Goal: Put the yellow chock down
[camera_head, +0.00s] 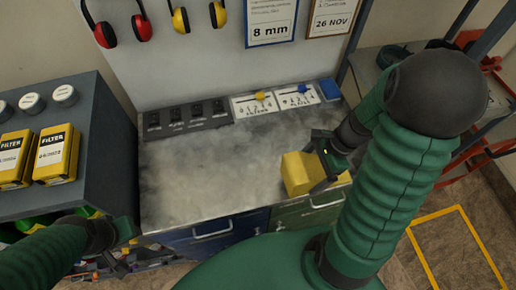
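The yellow chock (297,174) is a blocky piece at the right front of the grey worktop (215,175). My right gripper (322,168) comes in from the right and is shut on the chock, with dark fingers across its right part. The chock is close to the worktop's front edge. I cannot tell whether its underside touches the surface. My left gripper (120,262) is low at the lower left, in front of the cabinet and away from the chock. Its fingers are small and dark against clutter, so their opening is unclear.
The middle and left of the worktop are clear. Dark labelled blocks (188,117) and white cards (270,103) line its back edge. A dark shelf (105,140) with yellow filter boxes (57,155) stands left. Drawers (225,230) are below the front edge. An orange rack is at right.

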